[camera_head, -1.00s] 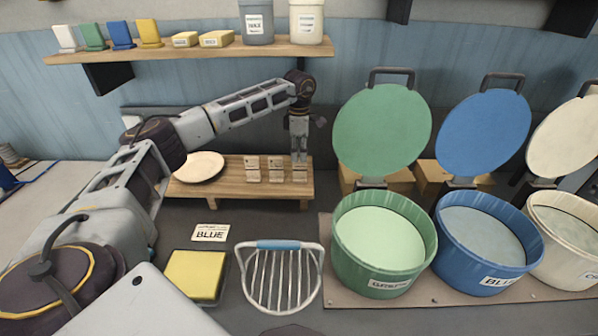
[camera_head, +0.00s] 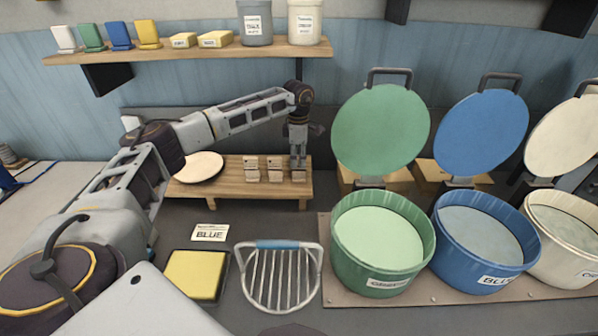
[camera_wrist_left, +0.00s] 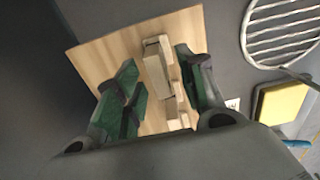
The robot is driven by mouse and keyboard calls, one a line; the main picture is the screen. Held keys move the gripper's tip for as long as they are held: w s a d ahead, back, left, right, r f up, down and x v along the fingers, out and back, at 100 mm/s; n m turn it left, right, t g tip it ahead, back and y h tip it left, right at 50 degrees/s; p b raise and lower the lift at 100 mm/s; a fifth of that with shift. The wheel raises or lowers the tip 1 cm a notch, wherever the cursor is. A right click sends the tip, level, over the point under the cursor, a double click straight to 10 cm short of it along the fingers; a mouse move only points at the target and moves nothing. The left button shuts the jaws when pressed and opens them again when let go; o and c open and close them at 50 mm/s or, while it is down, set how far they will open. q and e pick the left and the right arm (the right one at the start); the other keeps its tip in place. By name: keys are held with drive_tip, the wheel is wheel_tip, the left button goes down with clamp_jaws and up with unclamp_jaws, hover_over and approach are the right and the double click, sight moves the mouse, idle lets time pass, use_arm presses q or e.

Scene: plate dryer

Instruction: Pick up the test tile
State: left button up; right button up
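Several small pale tiles stand in a row on a low wooden bench (camera_head: 232,187). The left tile (camera_head: 253,168) and middle tile (camera_head: 275,168) are clear of my gripper. The right tile (camera_head: 299,176) is directly below my left gripper (camera_head: 298,163), whose fingers point down and partly cover it. In the left wrist view, my left gripper (camera_wrist_left: 157,57) is open, with its green finger pads apart. The nearest tile (camera_wrist_left: 154,68) shows between them, with gaps on both sides. The other tiles are lined up behind it. My right gripper is not in view.
A white plate (camera_head: 199,167) lies on the bench's left end. Green (camera_head: 384,268), blue (camera_head: 484,268) and cream (camera_head: 570,255) tubs with raised lids stand to the right. A wire rack (camera_head: 280,293), yellow sponge (camera_head: 196,275) and BLUE card (camera_head: 209,232) lie in front.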

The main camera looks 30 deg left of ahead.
sight(299, 177)
use_arm(q)
drive_tip(key=shift+w+f+p, duration=0.1)
drive_tip(key=shift+f+p, duration=0.5)
drive_tip(key=shift+f, duration=1.85)
clamp_jaws()
